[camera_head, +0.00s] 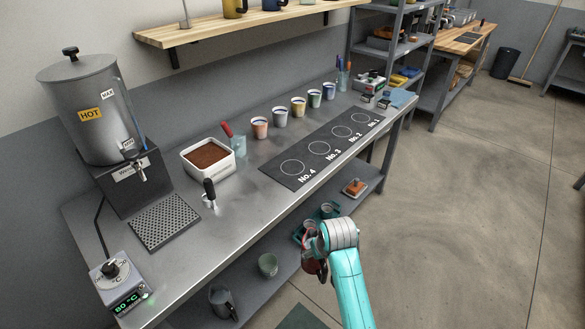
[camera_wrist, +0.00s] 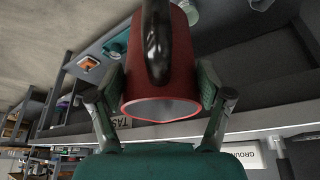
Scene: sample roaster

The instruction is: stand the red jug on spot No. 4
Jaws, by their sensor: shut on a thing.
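The red jug (camera_wrist: 130,75) is between the two fingers of my gripper (camera_wrist: 160,88) in the wrist view, with its dark handle and its open mouth showing. In the head view my gripper (camera_head: 316,238) and the jug (camera_head: 311,266) are in front of the bench, below the height of its top, near the lower shelf; my arm partly hides the jug. Spot No. 4 (camera_head: 292,167) is a white ring at the near left end of the black mat (camera_head: 273,180) on the bench top. The ring is empty.
A row of cups, including an orange-pink cup (camera_head: 260,127), stands behind the mat. A white tray of brown grounds (camera_head: 190,168) and a dark-handled tool (camera_head: 209,192) lie to its left.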

